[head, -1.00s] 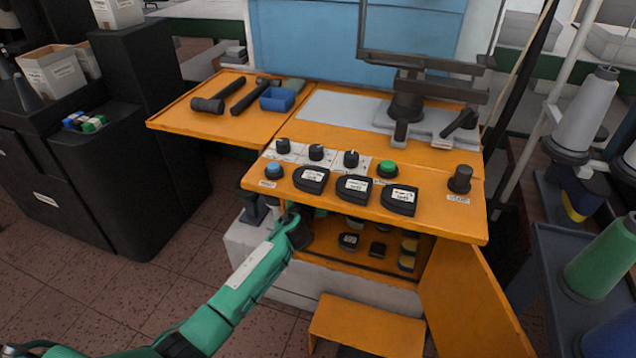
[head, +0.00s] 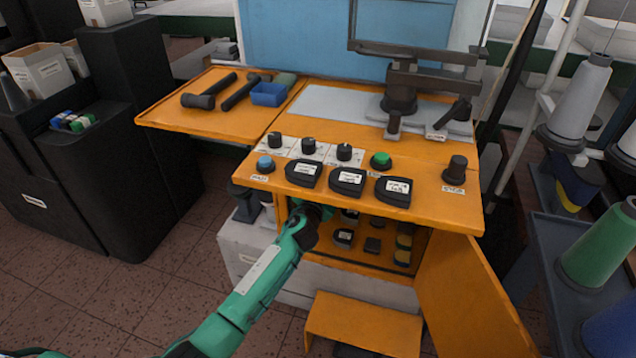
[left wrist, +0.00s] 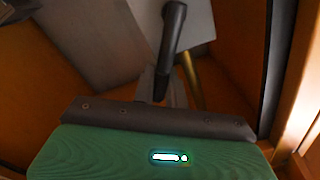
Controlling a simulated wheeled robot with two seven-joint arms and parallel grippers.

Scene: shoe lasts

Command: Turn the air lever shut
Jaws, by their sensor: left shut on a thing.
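The air lever (left wrist: 173,32) is a dark handle in front of a grey plate (left wrist: 203,22) in the left wrist view. My left gripper (left wrist: 157,85) is shut on its near end. A brass-coloured pipe (left wrist: 192,82) runs just right of the fingers. In the head view my left gripper (head: 318,212) reaches under the orange tabletop into the open cabinet, at its left side. The lever is hidden there by the tabletop and my arm. My right gripper is not in view.
The orange bench (head: 440,213) carries knobs, a green button (head: 381,160) and black labelled blocks above my arm. The open cabinet door (head: 468,290) stands at the right. Small dark and yellow items sit on the cabinet shelf. An orange step (head: 365,320) stands below.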

